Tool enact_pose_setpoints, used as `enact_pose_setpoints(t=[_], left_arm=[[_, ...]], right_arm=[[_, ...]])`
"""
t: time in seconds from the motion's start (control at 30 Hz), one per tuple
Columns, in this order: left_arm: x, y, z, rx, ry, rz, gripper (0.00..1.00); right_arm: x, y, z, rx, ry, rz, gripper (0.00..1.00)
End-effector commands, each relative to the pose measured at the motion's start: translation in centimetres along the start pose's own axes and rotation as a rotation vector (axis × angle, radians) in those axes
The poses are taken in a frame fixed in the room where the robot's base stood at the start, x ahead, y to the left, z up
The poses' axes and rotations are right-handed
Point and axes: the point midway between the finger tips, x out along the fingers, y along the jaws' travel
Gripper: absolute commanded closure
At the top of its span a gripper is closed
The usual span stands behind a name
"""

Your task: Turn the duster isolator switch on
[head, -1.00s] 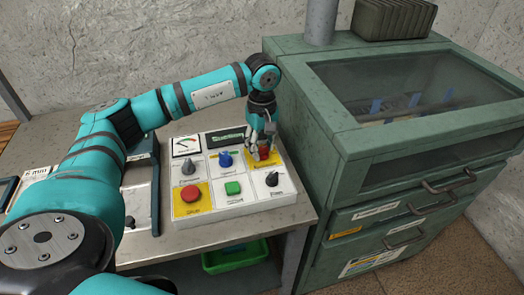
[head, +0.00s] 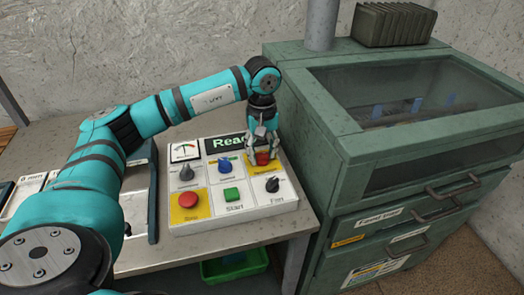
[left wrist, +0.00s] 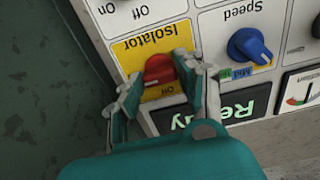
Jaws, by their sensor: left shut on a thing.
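The duster isolator switch (head: 263,158) is a red knob on a yellow plate at the upper right of the white control panel (head: 245,209). My left gripper (head: 263,156) reaches down over it and is shut on the knob. In the left wrist view the red isolator knob (left wrist: 159,71) sits between the two fingers of my left gripper (left wrist: 160,88). The display (head: 228,143) is lit and reads "Ready". My right gripper is in neither view.
The panel also carries a blue speed knob (head: 225,166), a red stop button (head: 188,200), a green start button (head: 232,195) and a black fan knob (head: 272,184). A green cabinet (head: 320,145) with a window stands close on the right. A green bin (head: 236,267) sits below the bench.

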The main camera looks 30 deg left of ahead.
Motion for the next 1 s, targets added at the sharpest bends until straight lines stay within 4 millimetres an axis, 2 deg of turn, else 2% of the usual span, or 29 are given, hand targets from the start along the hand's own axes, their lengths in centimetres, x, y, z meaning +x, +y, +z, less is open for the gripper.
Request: enact_pose_setpoints(t=[0.07,0.1,0.27,0.53,0.63,0.77,1.0], left_arm=[[-0.3,0.1,-0.1,0.0,0.005,0.006,0.95],[-0.3,0.1,-0.1,0.0,0.005,0.006,0.61],[-0.2,0.1,-0.1,0.0,0.003,0.004,0.4],[-0.2,0.1,0.0,0.0,0.002,0.002,0.4],[-0.8,0.1,-0.1,-0.001,0.003,0.004,0.4],[-2.9,0.1,-0.1,0.0,0.004,0.007,0.4],[-8.1,0.1,-0.1,0.0,0.005,0.007,0.4]], right_arm=[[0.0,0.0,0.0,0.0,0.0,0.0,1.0],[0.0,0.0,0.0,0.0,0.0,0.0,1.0],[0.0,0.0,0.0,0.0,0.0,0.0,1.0],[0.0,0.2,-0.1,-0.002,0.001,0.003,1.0],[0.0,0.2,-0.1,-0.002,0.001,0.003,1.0],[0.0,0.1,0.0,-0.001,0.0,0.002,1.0],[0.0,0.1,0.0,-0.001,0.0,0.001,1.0]])
